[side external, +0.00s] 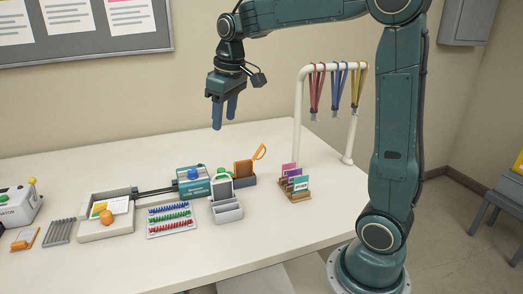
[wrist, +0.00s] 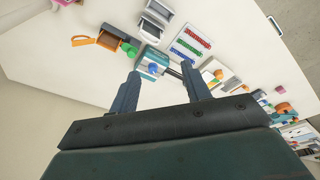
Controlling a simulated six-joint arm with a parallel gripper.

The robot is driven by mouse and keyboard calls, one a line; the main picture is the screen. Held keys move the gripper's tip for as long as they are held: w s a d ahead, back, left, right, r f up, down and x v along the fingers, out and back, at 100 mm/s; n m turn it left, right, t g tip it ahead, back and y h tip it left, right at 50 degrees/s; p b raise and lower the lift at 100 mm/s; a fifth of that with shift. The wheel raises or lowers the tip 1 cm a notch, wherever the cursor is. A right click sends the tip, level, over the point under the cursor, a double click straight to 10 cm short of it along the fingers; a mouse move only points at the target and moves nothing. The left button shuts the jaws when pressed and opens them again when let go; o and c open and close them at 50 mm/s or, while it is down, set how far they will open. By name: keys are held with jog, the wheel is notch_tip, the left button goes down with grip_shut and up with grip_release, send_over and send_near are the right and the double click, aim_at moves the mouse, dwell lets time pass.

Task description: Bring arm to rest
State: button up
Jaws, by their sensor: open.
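My gripper (side external: 224,112) hangs in the air above the back part of the white table (side external: 270,225), fingers pointing down. In the wrist view my gripper (wrist: 160,88) shows two dark blue-grey fingers set apart with nothing between them. The fingers touch no object. My arm reaches in from the right, its upper link bent over toward the left.
Below stand a teal device (side external: 192,182), a grey holder (side external: 226,205), a rack of coloured pieces (side external: 171,219) and a card holder (side external: 294,186). A white rail (side external: 299,110) with hanging lanyards (side external: 336,88) stands at right. The table's front right is clear.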

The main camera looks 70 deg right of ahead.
jog(key=s+a+f+t, duration=0.1)
jog(key=s+a, duration=0.4)
jog(key=s, duration=0.5)
jog(key=s+a+f+t, duration=0.2)
jog(key=s+a, duration=0.3)
jog(key=s, duration=0.6)
jog(key=shift+y, duration=0.3)
jog(key=shift+o, duration=0.6)
jog(key=shift+f, duration=0.1)
jog(key=o, duration=0.7)
jog(key=shift+w+d, duration=0.1)
jog(key=shift+d, duration=0.05)
jog(key=o, duration=0.3)
jog(key=shift+w+d+r, duration=0.2)
jog(key=shift+w+r, duration=0.05)
jog(key=w+d+r+m+g, duration=0.15)
jog(key=w+d+m, duration=0.3)
jog(key=d, duration=0.65)
jog(key=w+d+r+m+g, duration=0.1)
jog(key=w+d+m+g, duration=0.3)
jog(key=d, duration=0.7)
jog(key=shift+m, duration=0.25)
jog(key=d+f, duration=0.1)
jog(key=d, duration=0.2)
jog(key=d+f, duration=0.1)
jog(key=d, duration=0.2)
jog(key=d+f, duration=0.1)
jog(key=d, duration=0.2)
jog(key=shift+s+d, duration=0.1)
jog(key=shift+d, duration=0.05)
